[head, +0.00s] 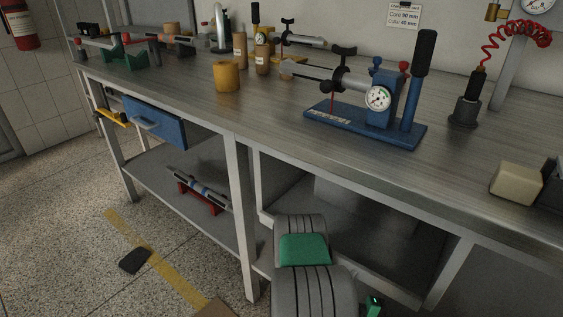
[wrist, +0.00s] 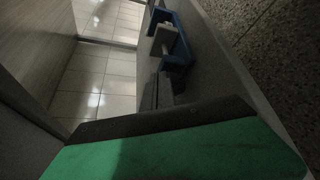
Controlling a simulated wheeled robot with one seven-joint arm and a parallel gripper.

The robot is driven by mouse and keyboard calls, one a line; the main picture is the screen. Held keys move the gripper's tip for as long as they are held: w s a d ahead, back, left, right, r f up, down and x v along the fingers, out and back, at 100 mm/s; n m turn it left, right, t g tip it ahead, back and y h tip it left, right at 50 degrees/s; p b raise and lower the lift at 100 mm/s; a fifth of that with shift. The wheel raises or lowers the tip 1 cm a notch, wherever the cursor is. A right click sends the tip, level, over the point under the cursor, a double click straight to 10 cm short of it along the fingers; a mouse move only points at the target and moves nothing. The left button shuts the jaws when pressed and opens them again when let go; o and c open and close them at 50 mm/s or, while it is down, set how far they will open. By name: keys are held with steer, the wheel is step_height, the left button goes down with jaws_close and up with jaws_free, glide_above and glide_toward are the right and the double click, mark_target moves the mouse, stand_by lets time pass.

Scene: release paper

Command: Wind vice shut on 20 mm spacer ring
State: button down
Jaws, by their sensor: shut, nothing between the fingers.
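I cannot pick out a vice for certain. A small device on a green base (head: 137,60) stands at the far left of the bench and is too small to make out. I cannot make out any spacer ring. My gripper (wrist: 160,78) shows in the wrist view as dark fingers, shut and empty, above a large green part of my own arm.
The steel bench (head: 230,120) holds a blue-based gauge stand (head: 365,125), a yellow cylinder (head: 227,78) and a beige block (head: 516,182). A red cradle (head: 203,197) stands on the lower shelf. A dark flat object (head: 134,261) lies on the floor.

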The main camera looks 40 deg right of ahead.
steer(key=shift+a+f, duration=0.15)
steer(key=shift+f, duration=0.1)
stand_by(0.7)
steer(key=shift+s+a+f, duration=0.15)
steer(key=shift+a+f, duration=0.15)
steer(key=shift+f, duration=0.1)
steer(key=shift+a+f+b, duration=0.2)
steer(key=shift+f+b, duration=0.3)
steer(key=shift+f, duration=0.15)
steer(key=shift+a, duration=0.15)
steer(key=shift+s+a+p, duration=0.1)
steer(key=shift+a+p, duration=0.15)
steer(key=shift+p, duration=0.05)
steer(key=shift+w+a+b, duration=0.15)
steer(key=shift+w+a, duration=0.1)
steer(key=shift+w, duration=0.75)
steer(key=shift+w+a+b, duration=0.2)
steer(key=shift+w, duration=0.75)
steer(key=shift+w+a+b, duration=0.15)
steer(key=shift+w+a, duration=0.1)
steer(key=shift+w, duration=0.75)
